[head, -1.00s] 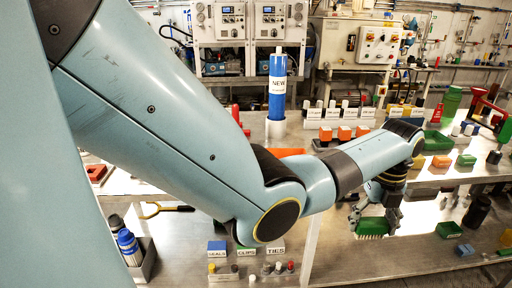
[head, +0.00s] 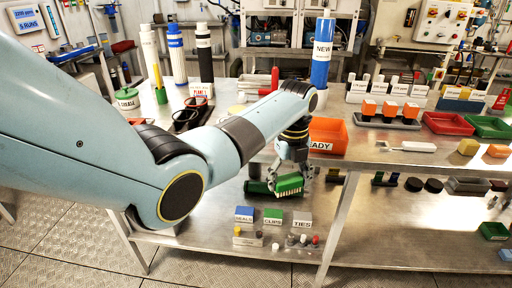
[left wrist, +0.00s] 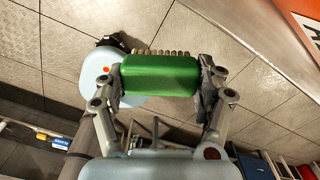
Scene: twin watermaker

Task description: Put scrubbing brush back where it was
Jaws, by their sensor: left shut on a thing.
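The scrubbing brush (head: 289,186) has a green block and pale bristles. My left gripper (head: 290,178) is shut on it. In the head view it is below the bench top's front edge, in front of the orange bin and above the lower shelf. In the left wrist view the green block of the brush (left wrist: 160,76) lies crosswise between both fingers, with its bristles along the far side. Metal floor plates show beyond it. My right gripper is not in view.
The orange bin (head: 328,134) stands at the bench edge, just right of the gripper. Labelled blue (head: 244,214), green (head: 273,216) and white (head: 302,219) blocks stand on the lower shelf below. A white-handled tool (head: 408,147) lies on the bench at right. A table leg (head: 338,225) stands right of the blocks.

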